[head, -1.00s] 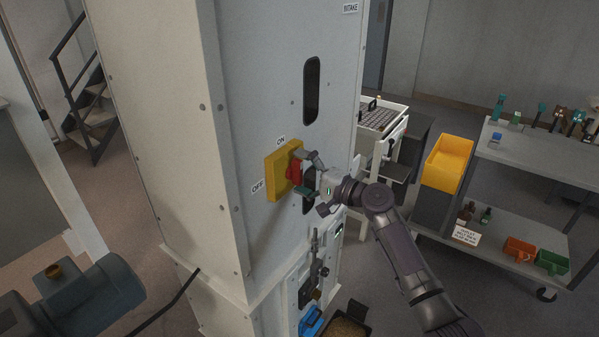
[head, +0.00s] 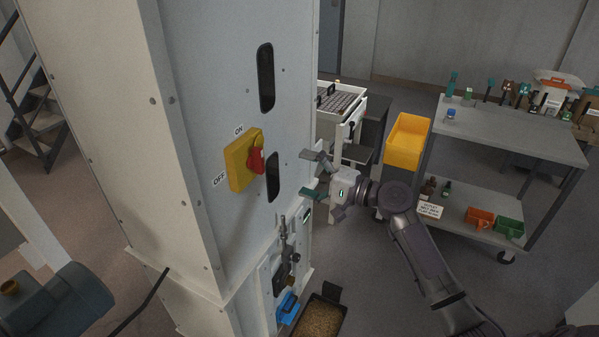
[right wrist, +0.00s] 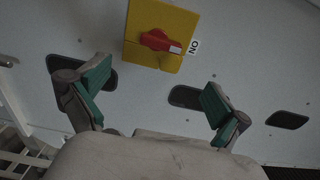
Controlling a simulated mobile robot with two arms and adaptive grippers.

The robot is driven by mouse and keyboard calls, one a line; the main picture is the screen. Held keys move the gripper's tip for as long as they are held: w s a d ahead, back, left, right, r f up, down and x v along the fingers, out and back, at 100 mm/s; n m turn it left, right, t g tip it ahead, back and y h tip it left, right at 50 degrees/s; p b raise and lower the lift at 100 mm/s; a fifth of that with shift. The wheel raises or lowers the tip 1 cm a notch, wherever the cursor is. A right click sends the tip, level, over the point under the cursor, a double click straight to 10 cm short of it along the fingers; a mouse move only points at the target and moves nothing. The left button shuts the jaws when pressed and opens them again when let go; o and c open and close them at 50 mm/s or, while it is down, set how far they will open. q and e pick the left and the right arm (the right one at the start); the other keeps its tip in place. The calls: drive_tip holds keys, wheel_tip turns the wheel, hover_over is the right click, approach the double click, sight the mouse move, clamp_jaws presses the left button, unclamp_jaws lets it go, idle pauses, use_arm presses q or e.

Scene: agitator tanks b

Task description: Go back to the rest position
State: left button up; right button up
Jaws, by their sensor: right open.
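My right gripper (head: 312,172) is open and empty, to the right of the tall pale cabinet (head: 225,60) in the head view. Its two green-padded fingers (right wrist: 155,100) stand wide apart in the right wrist view. A yellow switch box (head: 240,163) with a red rotary handle (head: 256,160) is on the cabinet face, between the ON and OFF labels. In the right wrist view the yellow box (right wrist: 150,22) and red handle (right wrist: 158,41) lie beyond the fingers, apart from them. My left gripper does not show.
A grey cart (head: 520,133) with small tools and bins stands at the right. A yellow bin (head: 408,140) is beside it. A white rack (head: 343,103) stands behind my gripper. A tray of grain (head: 320,318) is low by the cabinet. Floor shows between cabinet and cart.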

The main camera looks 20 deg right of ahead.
wheel_tip(320, 180, down, 24)
drive_tip(key=s+d+g+h, duration=0.2)
drive_tip(key=g+h, duration=0.1)
drive_tip(key=h, duration=0.2)
drive_tip(key=s+f+n+g+h, duration=0.1)
drive_tip(key=s+f+h, duration=0.1)
drive_tip(key=s+f, duration=0.45)
drive_tip(key=s+f+g+h, duration=0.1)
drive_tip(key=s+f+g, duration=0.15)
drive_tip(key=f, duration=0.75)
drive_tip(key=s+a+f+n+g+h, duration=0.1)
drive_tip(key=s+f+n, duration=0.3)
drive_tip(key=s, duration=1)
drive_tip(key=s+a+f+n+g+h, duration=0.1)
drive_tip(key=s+a+f+n+g, duration=0.2)
drive_tip(key=s+f, duration=0.8)
drive_tip(key=s+a+f+n+g+h, duration=0.1)
drive_tip(key=s+f+n, duration=0.4)
drive_tip(key=s, duration=1.1)
wheel_tip(320, 180, down, 3)
drive_tip(key=shift+s+a+f+g, duration=0.2)
drive_tip(key=shift+s+a+g, duration=0.1)
drive_tip(key=shift+a+g, duration=0.45)
drive_tip(key=shift+d, duration=0.1)
